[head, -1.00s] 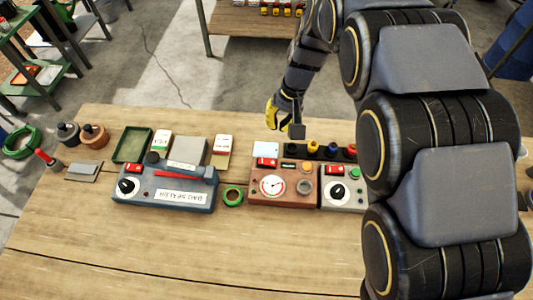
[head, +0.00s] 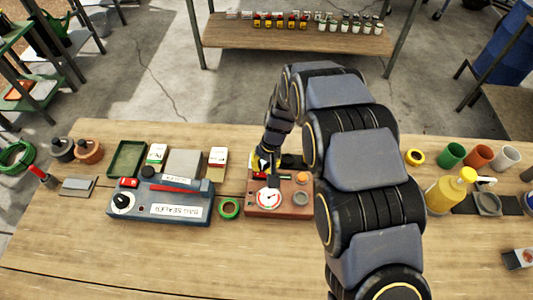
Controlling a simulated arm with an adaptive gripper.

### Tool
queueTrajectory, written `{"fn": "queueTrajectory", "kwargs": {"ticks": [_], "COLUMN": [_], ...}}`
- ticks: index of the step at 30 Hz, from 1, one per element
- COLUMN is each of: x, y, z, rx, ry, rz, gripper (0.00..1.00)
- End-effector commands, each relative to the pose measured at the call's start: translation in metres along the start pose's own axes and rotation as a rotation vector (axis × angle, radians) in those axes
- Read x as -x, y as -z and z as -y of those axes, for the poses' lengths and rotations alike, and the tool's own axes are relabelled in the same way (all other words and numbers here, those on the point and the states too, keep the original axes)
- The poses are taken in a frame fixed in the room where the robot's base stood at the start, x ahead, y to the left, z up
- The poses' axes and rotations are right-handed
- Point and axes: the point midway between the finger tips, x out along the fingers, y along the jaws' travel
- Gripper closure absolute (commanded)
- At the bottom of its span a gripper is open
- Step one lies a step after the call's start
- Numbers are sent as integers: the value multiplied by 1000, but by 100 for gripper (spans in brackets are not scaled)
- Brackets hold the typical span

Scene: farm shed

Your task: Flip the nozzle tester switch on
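A brown-red box with a round white gauge (head: 268,199) sits on the bench; I take it for the nozzle tester, though no label is readable. It also carries an orange button (head: 302,178) and a grey round knob (head: 300,198). A small part of its red switch (head: 258,174) shows beside my gripper; which way it is set cannot be told. My gripper (head: 268,170), dark with yellow parts, points down over the box's back left part, at or just above the switch. Contact and finger opening cannot be made out.
A yellow pump bottle (head: 448,190) and several cups stand right. The front of the bench is clear.

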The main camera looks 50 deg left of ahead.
Motion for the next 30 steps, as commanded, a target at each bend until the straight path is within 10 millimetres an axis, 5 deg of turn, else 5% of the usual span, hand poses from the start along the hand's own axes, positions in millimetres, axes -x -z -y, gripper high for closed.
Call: {"fn": "queueTrajectory", "kwargs": {"ticks": [17, 30], "x": [-12, -22], "y": [1, 2], "z": [0, 2], "rx": [1, 3], "ry": [-5, -178], "rz": [-3, -4], "gripper": [100, 100]}}
